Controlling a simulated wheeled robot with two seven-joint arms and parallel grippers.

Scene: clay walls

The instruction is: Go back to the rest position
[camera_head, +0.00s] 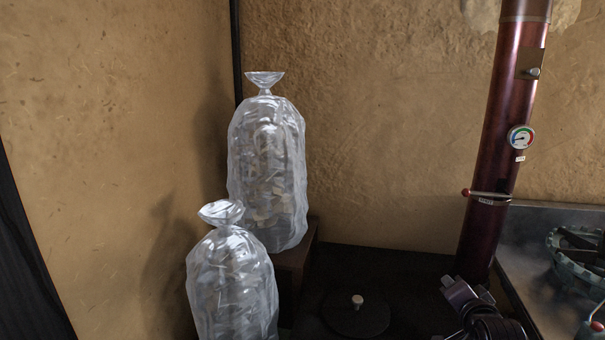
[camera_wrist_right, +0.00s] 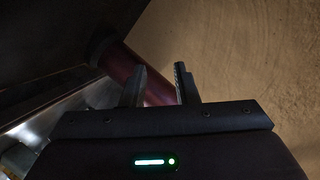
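My right gripper (camera_wrist_right: 159,72) shows in the right wrist view. Its two dark fingers stand apart with nothing between them, so it is open and empty. A dark red pipe (camera_wrist_right: 121,65) runs behind the fingers in that view; I cannot tell how far away it is. My left gripper is not in view.
Two tied clear plastic bags (camera_head: 266,170) (camera_head: 232,285) stand at the left, the farther on a brown block (camera_head: 295,265). The red pipe (camera_head: 500,140) with a gauge (camera_head: 520,137) rises at the right. Beside it is a metal counter (camera_head: 535,240) with a burner (camera_head: 580,255). Clay walls enclose the corner.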

